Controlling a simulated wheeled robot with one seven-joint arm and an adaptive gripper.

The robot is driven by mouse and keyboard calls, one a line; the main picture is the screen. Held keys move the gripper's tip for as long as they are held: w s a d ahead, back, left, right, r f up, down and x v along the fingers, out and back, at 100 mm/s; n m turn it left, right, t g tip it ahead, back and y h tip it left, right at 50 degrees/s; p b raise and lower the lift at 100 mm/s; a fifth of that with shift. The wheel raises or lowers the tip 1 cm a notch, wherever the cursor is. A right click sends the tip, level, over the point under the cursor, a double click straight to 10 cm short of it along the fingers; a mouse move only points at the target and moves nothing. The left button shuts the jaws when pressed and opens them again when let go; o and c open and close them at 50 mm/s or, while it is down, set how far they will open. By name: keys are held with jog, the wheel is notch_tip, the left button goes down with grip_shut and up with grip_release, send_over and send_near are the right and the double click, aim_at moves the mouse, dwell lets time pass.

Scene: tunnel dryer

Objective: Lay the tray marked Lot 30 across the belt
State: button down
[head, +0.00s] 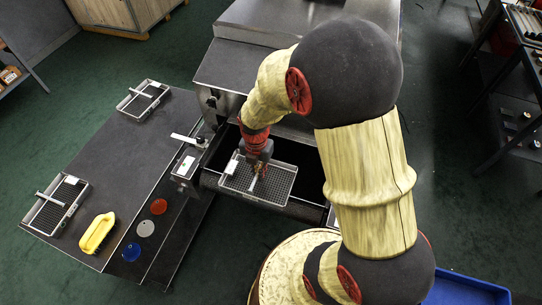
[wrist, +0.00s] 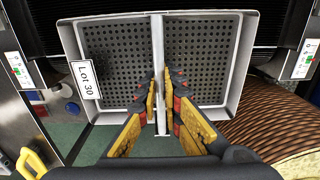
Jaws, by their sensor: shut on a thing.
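The tray marked Lot 30 (wrist: 205,60) is a shallow metal tray with a perforated floor and a bar across its middle. Its white label (wrist: 86,80) is on the left side in the wrist view. My gripper (wrist: 160,80) is shut on the middle bar, one finger on each side. In the head view the tray (head: 280,182) is under my gripper (head: 259,168) at the dryer's open end. The belt (wrist: 120,12) appears as a dark ribbed surface beyond the tray. I cannot tell whether the tray touches it.
The metal dryer (head: 235,68) rises behind the tray. Control boxes flank the opening, one at left (head: 185,166). A blue bin (head: 465,290) is lower right.

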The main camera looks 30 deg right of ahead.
jog(key=w+d+b, duration=0.1)
jog(key=w+d, duration=0.6)
jog(key=d, duration=0.2)
jog(key=f+b, duration=0.1)
jog(key=f, duration=0.3)
jog(key=f+b, duration=0.1)
jog(key=f, duration=0.2)
jog(key=shift+w+d+b, duration=0.25)
jog(key=shift+b, duration=0.05)
jog(key=shift+d, duration=0.1)
jog(key=c, duration=2)
grip_release()
jog(key=shift+f, duration=0.1)
jog(key=shift+o, duration=0.2)
